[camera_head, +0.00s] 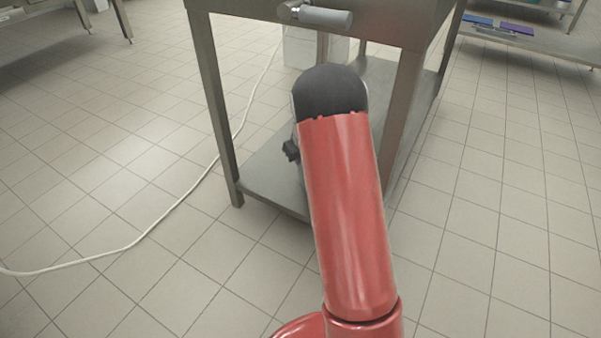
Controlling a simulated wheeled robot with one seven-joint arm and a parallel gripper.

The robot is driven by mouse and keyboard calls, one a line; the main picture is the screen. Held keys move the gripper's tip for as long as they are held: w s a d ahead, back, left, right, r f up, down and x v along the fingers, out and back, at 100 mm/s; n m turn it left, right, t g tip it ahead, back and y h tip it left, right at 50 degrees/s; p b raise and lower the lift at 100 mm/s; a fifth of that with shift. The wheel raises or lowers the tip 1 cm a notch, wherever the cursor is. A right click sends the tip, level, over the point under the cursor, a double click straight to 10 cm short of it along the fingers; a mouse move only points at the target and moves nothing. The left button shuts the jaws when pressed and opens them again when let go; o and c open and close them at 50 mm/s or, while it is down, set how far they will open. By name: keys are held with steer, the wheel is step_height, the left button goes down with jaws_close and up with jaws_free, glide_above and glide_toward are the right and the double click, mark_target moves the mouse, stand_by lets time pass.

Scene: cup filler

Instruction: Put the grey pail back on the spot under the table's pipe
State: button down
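A metal table (401,110) stands ahead of me, with a low shelf (262,180) between its legs. A short grey cylindrical pipe (326,17) sticks out at the table's front edge, near the top of the view. My red arm reaches forward under the table top and covers much of the shelf. My gripper is hidden beyond the arm, so its fingers do not show. A small dark part sticks out at the arm's left side; I cannot tell what it belongs to. I cannot make out the grey pail.
A pale box-like thing (300,48) shows behind my arm, under the table. A white cable (160,222) runs across the tiled floor on the left. Another shelf (540,42) with blue and purple items stands at the upper right.

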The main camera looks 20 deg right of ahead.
step_height(320, 180, down, 5)
steer(key=shift+f+b, duration=0.1)
steer(key=shift+b, duration=0.35)
steer(key=c, duration=1.6)
jaws_free()
steer(key=shift+c, duration=0.2)
